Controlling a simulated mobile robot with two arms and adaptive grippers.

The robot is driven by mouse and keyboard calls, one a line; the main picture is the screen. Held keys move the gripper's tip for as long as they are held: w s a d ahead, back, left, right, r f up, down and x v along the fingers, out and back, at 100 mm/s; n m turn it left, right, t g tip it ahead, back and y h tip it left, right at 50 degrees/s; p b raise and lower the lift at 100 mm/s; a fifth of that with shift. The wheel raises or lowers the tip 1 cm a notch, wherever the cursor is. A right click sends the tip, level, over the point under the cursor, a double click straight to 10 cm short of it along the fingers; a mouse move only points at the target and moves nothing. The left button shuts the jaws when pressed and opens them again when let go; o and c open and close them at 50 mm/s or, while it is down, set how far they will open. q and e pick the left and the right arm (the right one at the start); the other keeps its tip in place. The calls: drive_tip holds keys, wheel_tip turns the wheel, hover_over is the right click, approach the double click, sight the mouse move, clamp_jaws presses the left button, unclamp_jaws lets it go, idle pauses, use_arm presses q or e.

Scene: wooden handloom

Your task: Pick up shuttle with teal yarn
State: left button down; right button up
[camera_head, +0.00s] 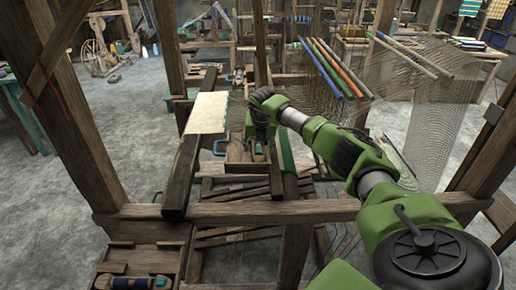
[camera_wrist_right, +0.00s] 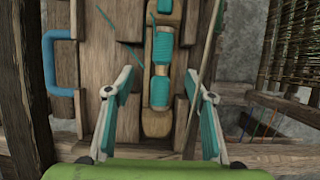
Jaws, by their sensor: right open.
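The shuttle with teal yarn (camera_wrist_right: 162,52) lies lengthwise in a wooden tray (camera_wrist_right: 98,28) in the right wrist view. It has a pale wooden body with teal yarn wound on its middle. My right gripper (camera_wrist_right: 160,78) is open, with one teal-padded finger on each side of the shuttle and visible gaps between. In the head view my right gripper (camera_head: 258,148) points down over the tray (camera_head: 234,166) on the loom and mostly hides the shuttle. My left gripper is in neither view.
A blue handle (camera_wrist_right: 62,62) is on the tray's left side. A cream cloth (camera_head: 207,113) lies on a beam left of the gripper. Loom posts and a front crossbeam (camera_head: 240,212) surround the tray. A second tray (camera_head: 112,268) with a blue-yarn item sits lower left.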

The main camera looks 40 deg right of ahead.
drive_tip(key=c, duration=1.3)
drive_tip(key=shift+o, duration=0.2)
drive_tip(key=shift+r, duration=0.1)
drive_tip(key=shift+r+b, duration=0.45)
drive_tip(key=shift+b, duration=0.1)
wheel_tip(320, 180, up, 2)
drive_tip(key=shift+r+b, duration=0.1)
drive_tip(key=shift+b, duration=0.55)
drive_tip(key=s+a+r, duration=0.1)
drive_tip(key=r, duration=0.1)
drive_tip(key=s+a+r+b, duration=0.1)
drive_tip(key=r, duration=0.1)
drive_tip(key=s+a+r+b, duration=0.1)
drive_tip(key=r, duration=0.1)
drive_tip(key=shift+s+a, duration=0.35)
drive_tip(key=shift+s, duration=0.05)
drive_tip(key=s+a+r+b, duration=0.3)
drive_tip(key=s+a+r, duration=0.1)
drive_tip(key=s+a, duration=0.2)
